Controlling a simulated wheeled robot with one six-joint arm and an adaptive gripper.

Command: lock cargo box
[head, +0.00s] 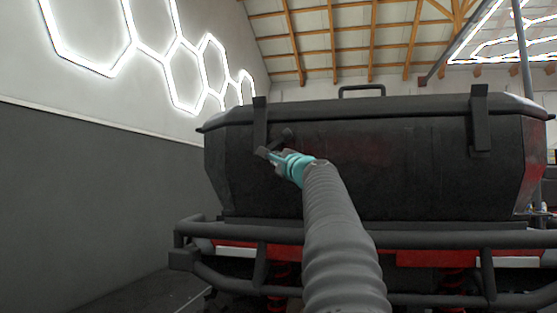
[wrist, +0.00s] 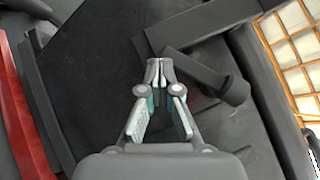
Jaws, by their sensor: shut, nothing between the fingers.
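The black cargo box (head: 400,170) stands on the rear rack of a vehicle, with its lid down. Its left latch (head: 260,122) hangs from the lid as a dark strap. A short lever with a round knob (head: 286,135) slants up and right from the strap's lower end. In the wrist view this lever and knob (wrist: 236,90) lie just right of the fingertips. The right latch (head: 480,118) hangs straight down over the box front. My gripper (wrist: 157,66) is shut and empty, close to the lever's lower end. I cannot tell whether it touches.
A dark tubular rack rail (head: 430,239) runs below the box, with red vehicle parts behind it. A lid handle (head: 361,90) sits on top. A grey wall (head: 90,200) stands at left, with open room before it.

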